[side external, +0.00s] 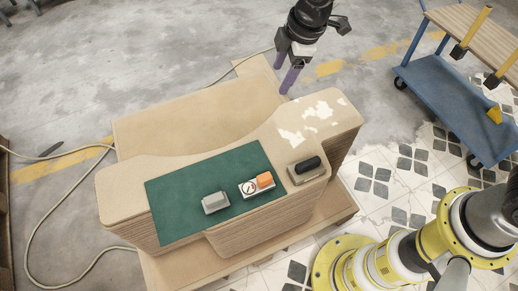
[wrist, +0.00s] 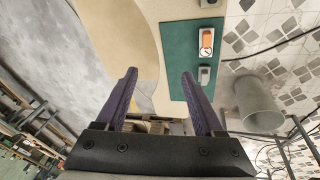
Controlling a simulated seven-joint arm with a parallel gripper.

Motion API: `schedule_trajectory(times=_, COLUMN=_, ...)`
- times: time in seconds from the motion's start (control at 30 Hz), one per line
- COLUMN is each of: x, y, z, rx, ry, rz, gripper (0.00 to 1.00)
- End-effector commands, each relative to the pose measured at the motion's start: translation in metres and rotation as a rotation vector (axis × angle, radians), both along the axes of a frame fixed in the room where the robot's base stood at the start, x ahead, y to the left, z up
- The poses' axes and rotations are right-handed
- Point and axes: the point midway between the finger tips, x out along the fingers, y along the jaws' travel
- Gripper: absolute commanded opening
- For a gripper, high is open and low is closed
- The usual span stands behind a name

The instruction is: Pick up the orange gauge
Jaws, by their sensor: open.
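The orange gauge (side external: 264,181) is a small white block with a round dial and an orange part. It lies on a green mat (side external: 170,205) on top of the stacked curved boards (side external: 120,185). In the wrist view the gauge (wrist: 207,42) is at the upper right, beyond my fingertips. My gripper (side external: 286,78) is open and empty, raised above the far side of the boards, well apart from the gauge. Its two purple fingers also show in the wrist view (wrist: 160,75), spread wide with nothing between them.
A grey block (side external: 215,203) lies on the mat left of the gauge. A block with a black top (side external: 306,167) sits to its right, off the mat. White patches (side external: 312,118) mark the board's right end. A blue cart (side external: 450,100) stands at the upper right.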

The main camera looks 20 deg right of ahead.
Motion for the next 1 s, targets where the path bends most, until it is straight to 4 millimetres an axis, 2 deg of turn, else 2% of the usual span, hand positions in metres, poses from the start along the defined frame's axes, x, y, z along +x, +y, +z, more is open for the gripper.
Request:
schedule_trajectory(times=0.03, x=-0.003, y=0.021, z=-0.032, rx=-0.024, ry=0.039, rz=0.049, gripper=0.70)
schedule_trajectory(times=0.1, x=-0.009, y=0.044, z=-0.068, rx=-0.050, ry=0.081, rz=0.099, gripper=0.70)
schedule_trajectory(times=0.2, x=-0.025, y=0.068, z=-0.116, rx=-0.089, ry=0.141, rz=0.153, gripper=0.70)
schedule_trajectory(times=0.3, x=-0.045, y=0.081, z=-0.152, rx=-0.125, ry=0.191, rz=0.194, gripper=0.70)
schedule_trajectory(times=0.4, x=-0.061, y=0.087, z=-0.173, rx=-0.151, ry=0.226, rz=0.222, gripper=0.70)
schedule_trajectory(times=0.5, x=-0.068, y=0.092, z=-0.181, rx=-0.159, ry=0.233, rz=0.239, gripper=0.70)
schedule_trajectory(times=0.57, x=-0.069, y=0.093, z=-0.187, rx=-0.159, ry=0.234, rz=0.240, gripper=0.70)
schedule_trajectory(times=0.9, x=-0.069, y=0.091, z=-0.247, rx=-0.158, ry=0.233, rz=0.237, gripper=0.70)
schedule_trajectory(times=1.0, x=-0.068, y=0.092, z=-0.257, rx=-0.158, ry=0.232, rz=0.237, gripper=0.70)
